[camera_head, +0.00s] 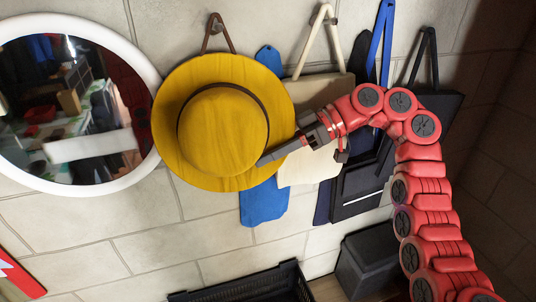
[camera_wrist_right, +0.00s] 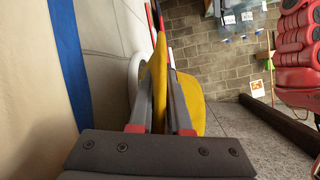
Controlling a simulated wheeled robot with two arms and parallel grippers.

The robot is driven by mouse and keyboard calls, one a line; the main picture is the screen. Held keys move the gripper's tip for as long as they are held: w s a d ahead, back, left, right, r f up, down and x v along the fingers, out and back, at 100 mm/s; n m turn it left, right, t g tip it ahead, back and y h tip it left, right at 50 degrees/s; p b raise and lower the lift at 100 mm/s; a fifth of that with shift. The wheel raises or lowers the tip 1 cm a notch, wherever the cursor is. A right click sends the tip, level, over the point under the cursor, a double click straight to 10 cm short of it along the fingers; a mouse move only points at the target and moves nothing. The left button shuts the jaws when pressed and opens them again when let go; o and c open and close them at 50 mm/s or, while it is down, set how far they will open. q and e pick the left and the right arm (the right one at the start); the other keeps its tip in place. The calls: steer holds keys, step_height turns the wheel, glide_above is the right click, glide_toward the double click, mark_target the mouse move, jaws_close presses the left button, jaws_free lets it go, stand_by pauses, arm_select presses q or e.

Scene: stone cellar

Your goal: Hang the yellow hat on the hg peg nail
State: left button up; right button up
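The yellow hat (camera_head: 222,120) is upright against the stone wall in the head view, with a dark band and a brown loop (camera_head: 209,45) rising from behind its top brim. The loop's top is at a peg nail (camera_head: 217,27) in the wall. The nail shows within the loop, but I cannot tell whether the loop bears on it. My right gripper (camera_head: 283,149) is at the hat's right brim. In the right wrist view the yellow brim (camera_wrist_right: 158,85) lies between its fingers, which are closed on it. My left gripper is not in view.
A round white-framed mirror (camera_head: 147,120) is close left of the hat. A blue item (camera_head: 262,205), a cream item (camera_head: 311,170) on a white strap and dark items (camera_head: 362,190) hang to the right. A black crate (camera_head: 245,287) and a dark box (camera_head: 368,262) stand below.

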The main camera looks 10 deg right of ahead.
steer(key=o, duration=0.4)
